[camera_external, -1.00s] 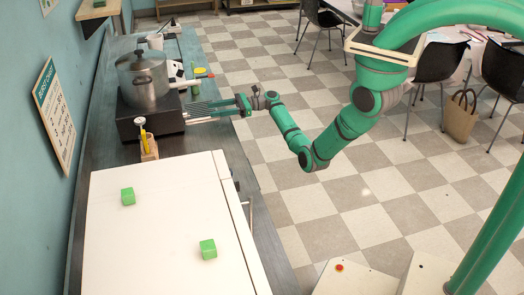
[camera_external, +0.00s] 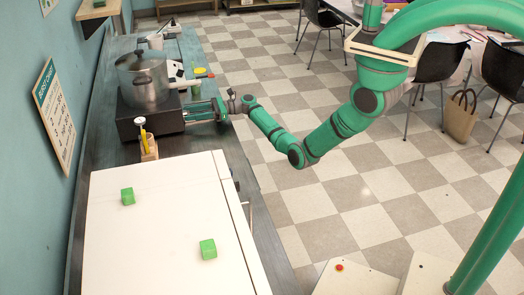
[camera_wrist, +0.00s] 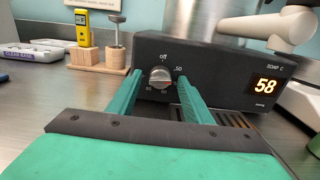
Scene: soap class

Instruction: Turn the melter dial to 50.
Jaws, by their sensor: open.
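The melter (camera_external: 135,122) is a black box on the counter with a metal pot (camera_external: 143,82) on top. In the wrist view its front (camera_wrist: 220,65) shows a silver dial (camera_wrist: 160,77) with marks "off" at the top, 50 at the upper right and others below. The dial's exact pointing is too small to read surely. A lit display (camera_wrist: 265,87) reads 58 under "SOAP C". My gripper (camera_wrist: 160,76) is open, one finger on each side of the dial. Contact with it cannot be told. In the external view my gripper (camera_external: 190,112) is at the melter's front.
Wooden blocks (camera_wrist: 98,58) hold a yellow device (camera_wrist: 82,28) and a metal-topped tool, left of the melter. A white handle (camera_wrist: 265,28) juts out above its right side.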

